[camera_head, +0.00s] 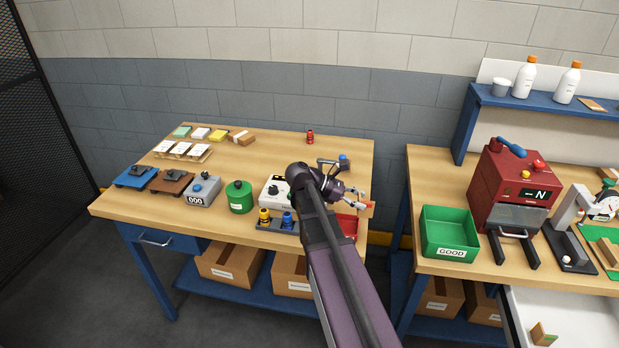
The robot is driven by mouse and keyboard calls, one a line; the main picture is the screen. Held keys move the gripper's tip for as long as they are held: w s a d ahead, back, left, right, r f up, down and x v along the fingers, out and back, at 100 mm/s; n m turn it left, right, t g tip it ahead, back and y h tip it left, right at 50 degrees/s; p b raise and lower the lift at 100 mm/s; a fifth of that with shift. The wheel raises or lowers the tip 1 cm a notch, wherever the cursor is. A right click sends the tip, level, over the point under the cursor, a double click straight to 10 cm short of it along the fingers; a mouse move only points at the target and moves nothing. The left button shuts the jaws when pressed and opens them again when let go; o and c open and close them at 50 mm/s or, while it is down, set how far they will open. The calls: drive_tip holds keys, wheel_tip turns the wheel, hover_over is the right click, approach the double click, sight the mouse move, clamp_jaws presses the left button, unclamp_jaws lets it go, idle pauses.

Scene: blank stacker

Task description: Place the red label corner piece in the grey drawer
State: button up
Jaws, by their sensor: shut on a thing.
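My gripper (364,201) is over the right end of the left table, beside the red tray (349,224). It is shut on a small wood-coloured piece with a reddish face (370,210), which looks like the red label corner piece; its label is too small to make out. An open pale grey drawer (575,318) sticks out below the right table at the lower right, well away from my gripper. A wooden piece with green on it (543,334) lies inside near its left side.
A green GOOD bin (449,233), a red machine (512,188) and a gauge stand (570,235) stand on the right table. A gap separates the tables. A green canister (239,197) and several small devices crowd the left table's front.

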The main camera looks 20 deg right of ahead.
drive_tip(key=shift+a+r, duration=0.1)
wheel_tip(320, 180, up, 7)
drive_tip(key=p, duration=0.7)
drive_tip(key=shift+r, duration=0.15)
